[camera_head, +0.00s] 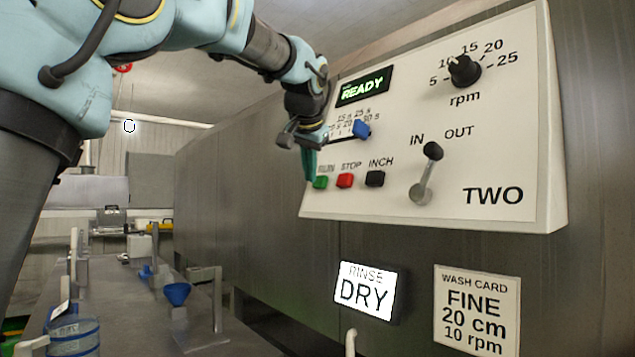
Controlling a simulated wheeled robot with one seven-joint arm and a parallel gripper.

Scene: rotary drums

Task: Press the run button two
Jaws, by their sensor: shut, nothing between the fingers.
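The control panel marked TWO (500,212) is mounted on the grey metal wall and fills the upper right of the head view. Its green run button (320,182) is at the lower left of the panel, with its label partly covered. A red STOP button (344,180) and a black INCH button (375,178) sit to its right. My gripper (309,176) is shut and empty, pointing down. Its tips are just left of the green button in the picture; I cannot tell whether they touch it. The display (363,87) reads READY.
The panel also carries a black rpm knob (464,70), a blue-ended timer pointer (361,129) and an IN/OUT lever (424,175). Below are a lit RINSE/DRY sign (366,291) and a wash card (476,310). A bench with a blue funnel (177,292) is lower left.

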